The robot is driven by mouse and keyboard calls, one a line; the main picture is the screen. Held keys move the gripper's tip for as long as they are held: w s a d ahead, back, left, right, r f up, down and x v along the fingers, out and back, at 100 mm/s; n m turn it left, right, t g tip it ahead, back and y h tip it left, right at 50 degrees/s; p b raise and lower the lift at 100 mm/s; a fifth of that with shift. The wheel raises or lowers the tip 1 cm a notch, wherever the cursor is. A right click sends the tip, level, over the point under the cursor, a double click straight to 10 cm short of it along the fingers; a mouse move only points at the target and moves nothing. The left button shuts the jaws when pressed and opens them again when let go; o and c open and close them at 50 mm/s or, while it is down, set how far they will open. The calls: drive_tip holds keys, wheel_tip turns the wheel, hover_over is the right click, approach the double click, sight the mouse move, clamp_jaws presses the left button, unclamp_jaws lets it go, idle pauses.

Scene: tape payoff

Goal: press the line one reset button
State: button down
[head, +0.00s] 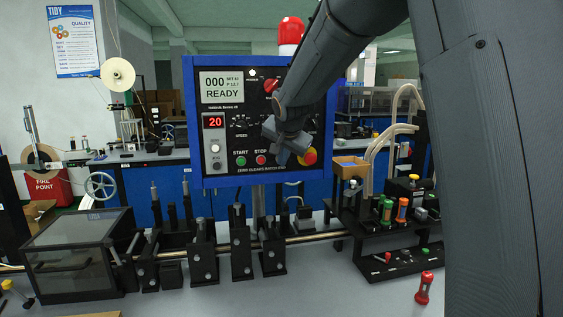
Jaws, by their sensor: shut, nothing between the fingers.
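A control panel (238,118) in a blue frame stands upright in the middle, with a display (222,86) reading "READY" and a red readout (214,121) showing "20". On its lower part are a green START button (240,160), a red STOP button (261,160) and a red mushroom button (310,156) on yellow. Smaller buttons (215,148) sit under the readout. I cannot read which control is the line one reset. My gripper (284,156) is shut and empty in front of the panel's lower right, between STOP and the mushroom button in the picture. It hides part of the panel; contact cannot be told.
Black roller stands (202,255) and a metal rail run below the panel. A dark box with a clear lid (75,255) is at left. A black rack (385,215) of coloured-handled tools and a red tool (424,288) are at right. Bare bench lies in front.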

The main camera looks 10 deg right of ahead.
drive_tip(key=shift+s, duration=0.1)
idle(0.3)
drive_tip(key=shift+s, duration=0.35)
drive_tip(key=shift+s+b, duration=0.1)
drive_tip(key=shift+b, duration=0.2)
drive_tip(key=shift+s+b, duration=0.75)
drive_tip(key=shift+s, duration=2.2)
drive_tip(key=s+f+n+g, duration=0.3)
drive_tip(key=s+f+n, duration=0.1)
drive_tip(key=s+f, duration=0.8)
drive_tip(key=s+f+n+g+y, duration=0.1)
drive_tip(key=s+f+n+g, duration=0.3)
drive_tip(key=s+f, duration=0.9)
drive_tip(key=s, duration=0.5)
drive_tip(key=shift+n+g, duration=0.3)
